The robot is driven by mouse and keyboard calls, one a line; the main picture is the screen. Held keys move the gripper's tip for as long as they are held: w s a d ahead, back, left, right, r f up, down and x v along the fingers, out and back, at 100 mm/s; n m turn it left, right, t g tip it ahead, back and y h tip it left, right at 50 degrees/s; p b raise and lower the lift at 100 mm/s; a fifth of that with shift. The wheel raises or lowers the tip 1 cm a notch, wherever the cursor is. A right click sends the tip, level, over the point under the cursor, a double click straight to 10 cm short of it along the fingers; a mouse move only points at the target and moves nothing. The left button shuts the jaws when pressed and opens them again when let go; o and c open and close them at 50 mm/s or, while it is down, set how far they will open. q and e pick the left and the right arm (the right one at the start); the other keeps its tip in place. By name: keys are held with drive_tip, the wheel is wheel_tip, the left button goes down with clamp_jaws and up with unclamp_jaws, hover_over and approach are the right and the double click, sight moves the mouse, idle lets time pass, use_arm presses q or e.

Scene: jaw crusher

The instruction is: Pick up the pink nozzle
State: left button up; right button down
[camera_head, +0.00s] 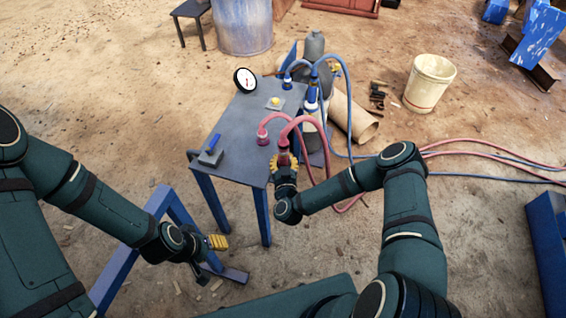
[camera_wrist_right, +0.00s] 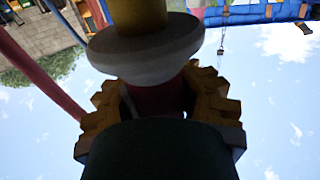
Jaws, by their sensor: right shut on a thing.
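The pink nozzle (camera_head: 283,144) is at the near right edge of the grey table, at the end of a pink hose. My right gripper (camera_head: 285,161) has its yellow fingers closed around it. In the right wrist view the fingers (camera_wrist_right: 160,105) sit on both sides of the nozzle's shaded red body (camera_wrist_right: 158,98), below a wide round collar (camera_wrist_right: 145,50). A second pink fitting (camera_head: 263,140) stands on the table to the left. My left gripper (camera_head: 218,242) is low beside the table's front legs, apart from the nozzle; its yellow fingers are too small to judge.
The grey table (camera_head: 236,128) also carries a gauge (camera_head: 245,80), a yellow button box (camera_head: 275,103) and a blue-handled valve (camera_head: 212,151). Blue and pink hoses run off to the right. A blue frame (camera_head: 160,208) stands near my left arm. A white bucket (camera_head: 429,83) stands behind right.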

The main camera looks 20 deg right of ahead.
use_arm(q)
drive_tip(key=r+p, duration=0.1)
drive_tip(key=r, duration=0.1)
drive_tip(key=r+p, duration=0.2)
drive_tip(key=shift+s+p, duration=0.3)
drive_tip(key=shift+s, duration=0.1)
use_arm(e)
wheel_tip(320, 180, up, 15)
drive_tip(key=shift+f, duration=0.15)
idle(2.0)
